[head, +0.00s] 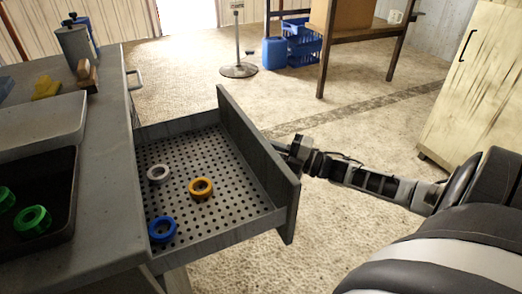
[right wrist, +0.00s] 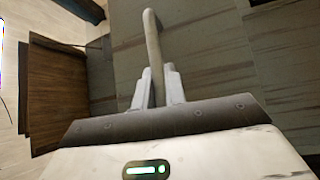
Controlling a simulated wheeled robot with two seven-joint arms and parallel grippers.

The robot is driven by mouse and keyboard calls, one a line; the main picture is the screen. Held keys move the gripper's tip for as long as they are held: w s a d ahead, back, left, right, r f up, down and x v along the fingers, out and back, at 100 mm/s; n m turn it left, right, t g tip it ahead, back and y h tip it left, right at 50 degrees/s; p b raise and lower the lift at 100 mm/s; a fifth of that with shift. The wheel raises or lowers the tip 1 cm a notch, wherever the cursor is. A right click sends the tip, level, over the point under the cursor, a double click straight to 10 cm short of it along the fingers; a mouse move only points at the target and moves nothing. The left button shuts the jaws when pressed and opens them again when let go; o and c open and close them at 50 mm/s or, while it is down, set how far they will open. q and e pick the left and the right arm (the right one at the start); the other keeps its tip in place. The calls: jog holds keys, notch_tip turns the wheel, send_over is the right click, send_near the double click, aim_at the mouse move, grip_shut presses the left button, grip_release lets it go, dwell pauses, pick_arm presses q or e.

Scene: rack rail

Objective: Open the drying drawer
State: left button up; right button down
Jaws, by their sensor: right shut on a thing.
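The drying drawer (head: 253,220) is pulled out from the grey counter, with its perforated floor largely exposed in the head view. A grey ring (head: 157,174), an orange ring (head: 200,188) and a blue ring (head: 162,230) lie on that floor. My right gripper (head: 290,148) is at the outer face of the drawer front (head: 262,165), which partly hides it. In the right wrist view its two fingers (right wrist: 158,88) are shut on the grey bar handle (right wrist: 151,35). My left gripper is not in view.
A pale cabinet (head: 470,95) stands at right. Floor beyond the drawer is clear.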

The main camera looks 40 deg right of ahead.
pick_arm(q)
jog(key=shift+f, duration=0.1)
pick_arm(e)
jog(key=c, duration=1.5)
grip_release()
jog(key=shift+o, duration=0.2)
pick_arm(q)
jog(key=shift+p, duration=0.35)
pick_arm(e)
jog(key=v, duration=1.6)
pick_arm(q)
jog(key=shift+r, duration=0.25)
pick_arm(e)
jog(key=shift+r, duration=0.1)
jog(key=shift+s, duration=0.1)
